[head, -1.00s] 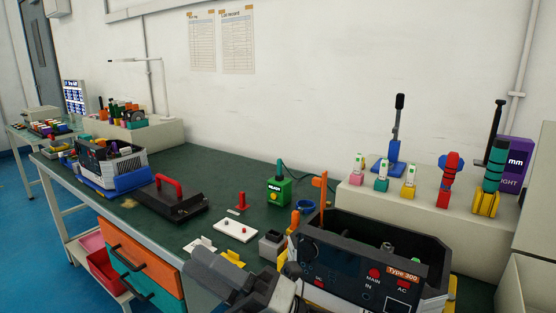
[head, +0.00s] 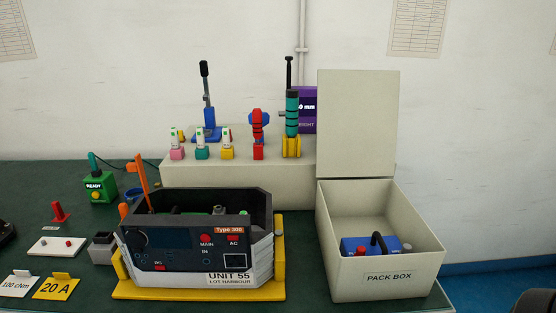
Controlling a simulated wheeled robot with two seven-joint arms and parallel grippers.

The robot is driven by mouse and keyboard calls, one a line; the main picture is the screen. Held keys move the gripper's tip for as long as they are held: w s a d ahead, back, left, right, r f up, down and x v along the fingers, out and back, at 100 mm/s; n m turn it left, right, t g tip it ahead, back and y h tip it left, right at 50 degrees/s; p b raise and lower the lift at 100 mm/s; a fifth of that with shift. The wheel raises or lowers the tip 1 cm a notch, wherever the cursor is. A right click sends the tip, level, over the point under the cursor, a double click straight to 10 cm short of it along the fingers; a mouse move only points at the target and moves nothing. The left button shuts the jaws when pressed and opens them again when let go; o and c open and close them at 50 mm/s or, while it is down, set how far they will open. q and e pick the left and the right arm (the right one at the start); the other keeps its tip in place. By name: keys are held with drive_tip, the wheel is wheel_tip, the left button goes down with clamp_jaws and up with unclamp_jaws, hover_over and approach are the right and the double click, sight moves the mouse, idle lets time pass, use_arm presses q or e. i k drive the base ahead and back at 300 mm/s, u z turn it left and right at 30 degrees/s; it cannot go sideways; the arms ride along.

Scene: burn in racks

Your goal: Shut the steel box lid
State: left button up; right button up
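The pack box (head: 388,281), a pale beige box labelled PACK BOX, stands open at the right end of the green bench. Its flat lid (head: 357,123) is raised upright at the back of the box. Inside lies a blue item (head: 358,246) with a black handle and red and white parts; its lower part is hidden by the front wall. Neither of my grippers can be made out in the head view.
An open Type 300 unit (head: 196,262) sits in a yellow cradle (head: 150,291) left of the box. A beige shelf (head: 235,174) behind holds colourful tools. A green READY device (head: 100,188) and small cards are further left. A dark rounded shape is at the bottom right corner.

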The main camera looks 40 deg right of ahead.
sight(357, 115)
drive_tip(key=u, duration=0.2)
drive_tip(key=k, duration=0.25)
drive_tip(key=z, duration=0.3)
drive_tip(key=i, duration=0.15)
drive_tip(key=z, duration=1.55)
drive_tip(key=k, duration=1)
drive_tip(key=z, duration=0.85)
drive_tip(key=i, duration=0.5)
drive_tip(key=z, duration=0.6)
drive_tip(key=i, duration=1.75)
drive_tip(key=u, duration=0.75)
drive_tip(key=i, duration=1.05)
drive_tip(key=u, duration=1.15)
